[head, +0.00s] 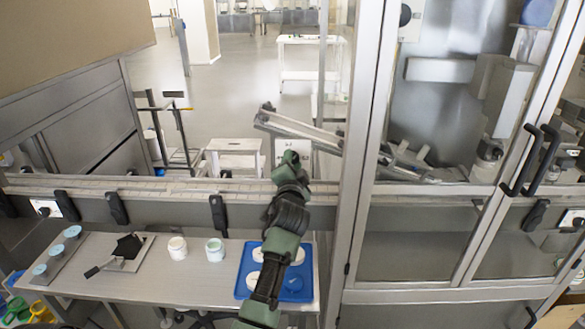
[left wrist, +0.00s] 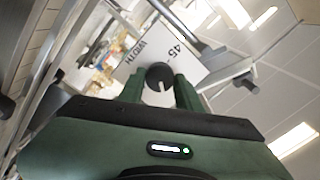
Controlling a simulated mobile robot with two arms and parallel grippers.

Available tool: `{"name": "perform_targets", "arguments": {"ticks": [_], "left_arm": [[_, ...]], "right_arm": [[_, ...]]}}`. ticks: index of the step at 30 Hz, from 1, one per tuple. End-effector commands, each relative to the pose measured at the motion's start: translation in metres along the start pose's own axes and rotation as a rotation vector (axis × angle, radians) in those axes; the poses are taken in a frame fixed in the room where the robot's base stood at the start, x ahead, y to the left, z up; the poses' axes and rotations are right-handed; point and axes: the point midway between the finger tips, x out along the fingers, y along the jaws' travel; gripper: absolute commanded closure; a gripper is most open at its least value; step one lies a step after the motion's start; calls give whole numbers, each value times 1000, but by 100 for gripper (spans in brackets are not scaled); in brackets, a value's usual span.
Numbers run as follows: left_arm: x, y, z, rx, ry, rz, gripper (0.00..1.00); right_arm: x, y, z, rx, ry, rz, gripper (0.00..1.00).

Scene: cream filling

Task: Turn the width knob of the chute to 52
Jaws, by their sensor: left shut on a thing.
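My left gripper (head: 291,157) reaches up past the rail to a white panel (head: 306,150) below the chute (head: 305,130). In the left wrist view, the left gripper (left wrist: 160,84) is shut on the dark round width knob (left wrist: 160,72), one green finger on each side. The knob has a pale notch toward the gripper. The white panel behind it (left wrist: 183,50) reads "WIDTH" and "45", tilted in this view. In the head view the gripper hides the knob. My right gripper is not in view.
A metal rail with dark clamps (head: 217,215) runs under my forearm. A framed glass door (head: 420,240) stands close on the right.

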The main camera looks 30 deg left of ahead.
Motion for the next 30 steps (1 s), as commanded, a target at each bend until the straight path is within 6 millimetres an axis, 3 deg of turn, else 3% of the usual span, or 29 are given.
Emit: {"name": "perform_targets", "arguments": {"ticks": [18, 30], "left_arm": [[0, 3, 2, -577, -4, 4, 100], [0, 3, 2, -826, -6, 5, 100]], "right_arm": [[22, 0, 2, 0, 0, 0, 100], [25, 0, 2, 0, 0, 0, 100]]}}
